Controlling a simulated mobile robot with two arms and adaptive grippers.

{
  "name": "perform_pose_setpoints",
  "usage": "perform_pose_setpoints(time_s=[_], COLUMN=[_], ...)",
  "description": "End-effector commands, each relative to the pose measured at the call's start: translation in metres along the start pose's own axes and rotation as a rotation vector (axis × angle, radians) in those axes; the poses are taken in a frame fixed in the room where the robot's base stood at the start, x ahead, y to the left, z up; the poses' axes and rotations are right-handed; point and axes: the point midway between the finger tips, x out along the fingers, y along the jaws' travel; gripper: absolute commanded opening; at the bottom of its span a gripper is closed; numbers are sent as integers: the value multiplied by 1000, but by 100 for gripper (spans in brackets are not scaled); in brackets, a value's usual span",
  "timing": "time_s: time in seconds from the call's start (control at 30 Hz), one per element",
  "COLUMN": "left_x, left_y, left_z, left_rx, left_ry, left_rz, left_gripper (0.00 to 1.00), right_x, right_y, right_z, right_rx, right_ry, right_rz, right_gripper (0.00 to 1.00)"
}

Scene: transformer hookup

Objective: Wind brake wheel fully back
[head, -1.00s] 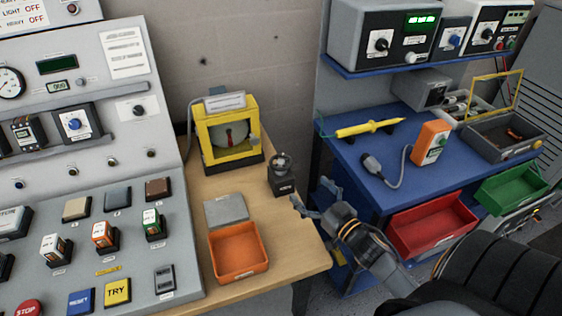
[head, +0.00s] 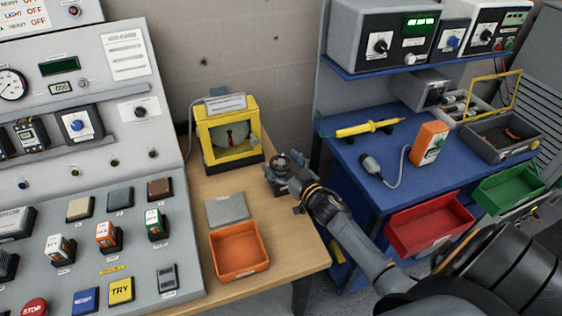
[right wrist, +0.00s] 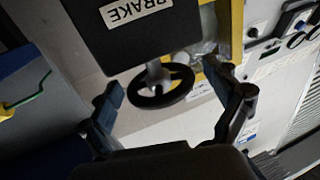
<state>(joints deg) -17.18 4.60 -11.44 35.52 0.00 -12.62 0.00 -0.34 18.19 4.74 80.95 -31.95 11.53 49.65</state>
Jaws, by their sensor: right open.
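The brake wheel is a small dark spoked handwheel on a short stem from a dark box labelled BRAKE. In the right wrist view the wheel (right wrist: 160,88) sits between the two open fingers of my right gripper (right wrist: 172,98), with a gap visible on both sides. The brake box (right wrist: 150,28) is above it in that view. In the head view my right gripper (head: 283,182) is at the brake unit on the wooden table and partly hides it; the wheel top (head: 287,163) shows just behind the fingers. My left gripper is not in view.
A yellow-framed case (head: 230,138) stands just behind the brake unit. A grey plate (head: 227,210) and an orange tray (head: 239,255) lie in front on the wooden table. The control console (head: 110,235) is to the left, the blue bench (head: 360,160) to the right.

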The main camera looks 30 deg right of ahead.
Motion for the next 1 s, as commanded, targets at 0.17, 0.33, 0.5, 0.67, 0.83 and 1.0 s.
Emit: perform_pose_setpoints(time_s=[0.17,0.33,0.5,0.67,0.83,1.0], left_x=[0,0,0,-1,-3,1], left_y=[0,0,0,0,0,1], left_z=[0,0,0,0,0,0], left_rx=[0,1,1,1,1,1], left_ry=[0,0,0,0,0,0], left_rz=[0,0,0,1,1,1], left_gripper=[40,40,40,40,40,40], right_x=[0,0,0,1,1,1], right_y=[0,0,0,0,1,0], right_z=[0,0,0,-1,-1,0], right_rx=[0,1,1,-3,-7,-4], right_ry=[0,0,0,1,1,2], right_rz=[0,0,0,-28,-136,-235], right_gripper=[90,61,34,34,34,34])
